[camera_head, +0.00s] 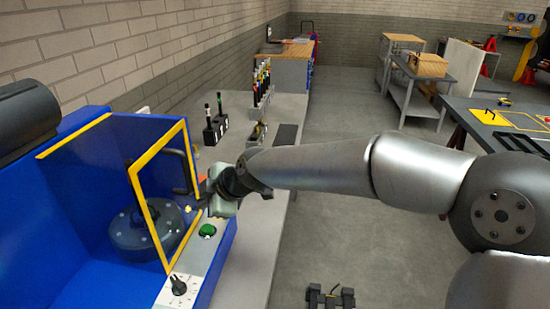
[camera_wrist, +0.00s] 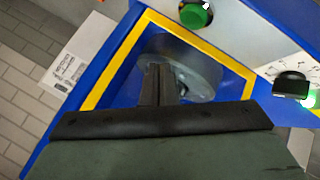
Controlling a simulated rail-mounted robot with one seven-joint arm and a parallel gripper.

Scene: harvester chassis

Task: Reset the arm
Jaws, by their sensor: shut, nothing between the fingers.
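My arm reaches from the right across the head view. My gripper (camera_head: 210,195) is beside the yellow-framed opening of the blue machine, above its front control panel. In the wrist view my gripper's two dark fingers (camera_wrist: 158,72) lie together, shut and empty, pointing toward the yellow frame. In the head view the fingertips are small and partly hidden, so I cannot tell whether they touch the machine.
The blue machine (camera_head: 32,240) has a yellow frame (camera_head: 142,205), a round grey part (camera_head: 135,232) inside, a green button (camera_head: 207,230) and a black knob (camera_head: 179,287). A grey bench (camera_head: 235,255) with tool holders runs behind. Open floor (camera_head: 335,235) lies beyond my arm.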

